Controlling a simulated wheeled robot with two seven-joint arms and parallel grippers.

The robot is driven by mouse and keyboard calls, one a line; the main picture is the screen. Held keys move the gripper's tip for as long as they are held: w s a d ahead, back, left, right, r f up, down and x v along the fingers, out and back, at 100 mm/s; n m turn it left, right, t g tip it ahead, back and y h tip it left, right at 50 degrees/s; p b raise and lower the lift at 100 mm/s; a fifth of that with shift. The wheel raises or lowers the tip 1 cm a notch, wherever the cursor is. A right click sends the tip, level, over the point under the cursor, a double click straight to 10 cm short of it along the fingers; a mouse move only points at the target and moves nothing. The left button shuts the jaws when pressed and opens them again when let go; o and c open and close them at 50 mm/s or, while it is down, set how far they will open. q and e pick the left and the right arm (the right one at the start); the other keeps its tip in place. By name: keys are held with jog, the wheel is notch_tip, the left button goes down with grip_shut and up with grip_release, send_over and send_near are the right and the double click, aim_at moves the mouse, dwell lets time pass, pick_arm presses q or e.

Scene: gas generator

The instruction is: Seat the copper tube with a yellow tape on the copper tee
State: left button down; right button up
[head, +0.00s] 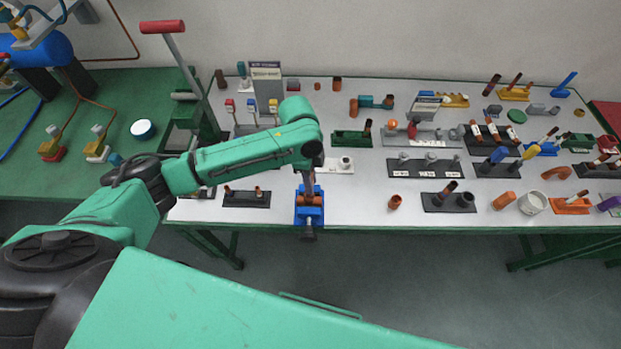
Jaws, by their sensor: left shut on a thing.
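My left gripper (310,168) is over the front edge of the white-topped table, above a blue vise (309,216). The copper tee (309,201) lies across the vise, between its jaws. My left gripper is shut on a thin, dark copper-brown tube (309,184), which points down at the middle of the tee. I cannot tell whether the tube's lower end touches the tee or is in it. No yellow tape can be made out on it; the gripper hides its upper part. My right gripper is not in view.
The table (365,208) holds several fixtures and copper parts. A dark base with two short copper stubs (246,198) stands left of the vise, and a white base (337,166) is behind to the right. A loose copper fitting (395,202) stands right, with bare table between.

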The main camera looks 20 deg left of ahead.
pick_arm(q)
jog(key=shift+s+f+b, duration=0.1)
jog(key=shift+f+b, duration=0.25)
jog(key=shift+f, duration=0.95)
jog(key=c, duration=0.6)
grip_release()
jog(key=r, duration=0.4)
jog(key=a+r+b, duration=0.1)
jog(key=r, duration=0.4)
jog(key=w+a+r+b, duration=0.1)
jog(key=r, duration=0.4)
jog(key=shift+r, duration=0.25)
